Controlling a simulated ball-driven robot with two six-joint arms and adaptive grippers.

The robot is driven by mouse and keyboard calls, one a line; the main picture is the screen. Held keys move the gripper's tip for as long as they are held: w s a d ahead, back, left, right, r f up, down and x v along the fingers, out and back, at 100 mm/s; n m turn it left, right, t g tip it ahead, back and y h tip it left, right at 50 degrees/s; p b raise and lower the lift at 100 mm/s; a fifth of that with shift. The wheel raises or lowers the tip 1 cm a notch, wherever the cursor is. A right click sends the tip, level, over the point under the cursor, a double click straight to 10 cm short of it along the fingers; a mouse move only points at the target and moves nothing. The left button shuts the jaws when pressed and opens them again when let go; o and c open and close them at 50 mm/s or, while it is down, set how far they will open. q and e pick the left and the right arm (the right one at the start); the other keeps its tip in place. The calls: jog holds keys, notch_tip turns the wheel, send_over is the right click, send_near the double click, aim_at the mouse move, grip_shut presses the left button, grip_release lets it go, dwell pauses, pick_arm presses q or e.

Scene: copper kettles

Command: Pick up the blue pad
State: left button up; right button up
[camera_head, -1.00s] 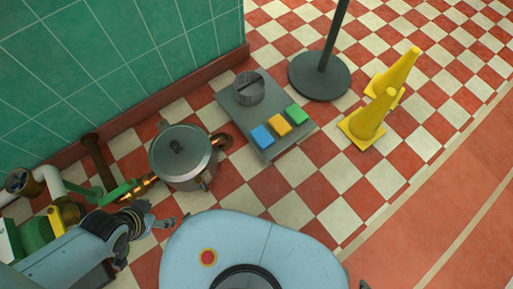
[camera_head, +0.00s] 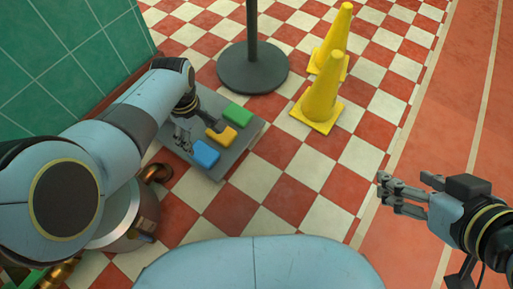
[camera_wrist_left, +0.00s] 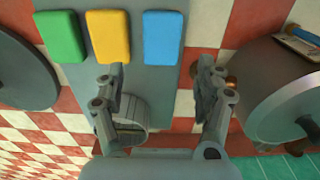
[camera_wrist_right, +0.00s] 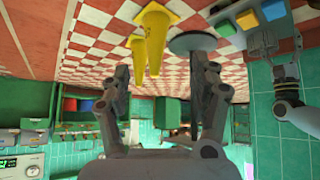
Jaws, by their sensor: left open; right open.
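The blue pad (camera_head: 206,153) sits at the near end of a row of coloured pads on a grey panel (camera_head: 226,165). In the left wrist view the blue pad (camera_wrist_left: 162,37) is the rightmost pad, just beyond the fingertips. My left gripper (camera_head: 184,138) is open and empty over the panel, on the wall side of the blue pad. In the left wrist view its fingers (camera_wrist_left: 158,68) are spread wide. My right gripper (camera_head: 384,192) is open and empty over the floor at the right, far from the panel.
Yellow (camera_head: 222,136) and green (camera_head: 237,113) pads are beside the blue one. A metal kettle (camera_head: 125,230) stands near the panel, partly behind my left arm. A dark post base (camera_head: 253,68) and two yellow cones (camera_head: 320,103) stand beyond. Checkered floor right of the panel is clear.

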aim_at(204, 153)
pick_arm(q)
notch_tip(204, 153, down, 3)
jog(key=shift+f+b, duration=0.2)
jog(key=shift+b, duration=0.9)
jog(key=shift+f+b, duration=0.7)
jog(key=shift+f, duration=0.35)
notch_tip(204, 153, down, 2)
jog(key=shift+s+f+b, duration=0.1)
jog(key=shift+f+b, duration=0.15)
jog(key=shift+b, duration=0.9)
pick_arm(e)
jog(key=w+a+r+n+t+y, duration=0.2)
jog(key=w+r+t, duration=0.7)
jog(key=r+t, duration=0.4)
pick_arm(q)
jog(key=shift+a+f+b, duration=0.1)
jog(key=shift+f+b, duration=0.55)
jog(key=shift+f, duration=0.1)
jog(key=shift+f+b, duration=0.45)
jog(key=shift+f, duration=0.15)
jog(key=c, duration=0.8)
jog(key=shift+c, duration=0.3)
pick_arm(e)
notch_tip(204, 153, up, 15)
jog(key=a+n+t+y, duration=0.2)
jog(key=n+t+y, duration=0.1)
jog(key=t+y, duration=0.2)
jog(key=shift+s, duration=0.4)
jog(key=shift+f, duration=0.15)
